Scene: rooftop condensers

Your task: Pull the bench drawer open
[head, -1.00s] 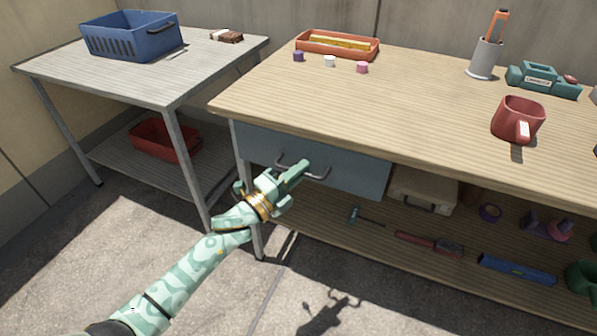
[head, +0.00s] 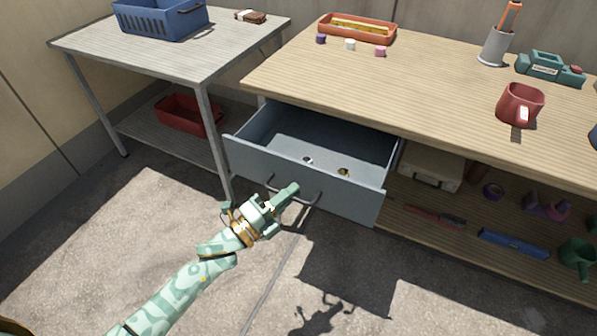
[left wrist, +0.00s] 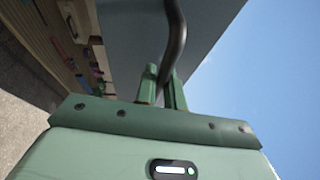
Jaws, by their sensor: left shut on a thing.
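The blue-grey bench drawer (head: 345,197) stands pulled out from under the wooden bench top (head: 420,88), and its inside shows in the head view. Two small objects lie on its floor, one pale (head: 307,160) and one brass-coloured (head: 343,172). My left gripper (head: 285,192) is at the drawer front, shut on the dark bar handle (head: 308,199). In the left wrist view the handle (left wrist: 177,45) passes between the two green fingers (left wrist: 163,88). The drawer front (left wrist: 135,50) is beyond them. My right gripper is in neither view.
A red mug (head: 520,105), a grey pen cup (head: 493,48) and an orange tray (head: 357,30) stand on the bench. Tools and a case (head: 432,167) lie on the lower shelf. A metal side table (head: 170,60) with a blue basket stands left. Floor before the drawer is clear.

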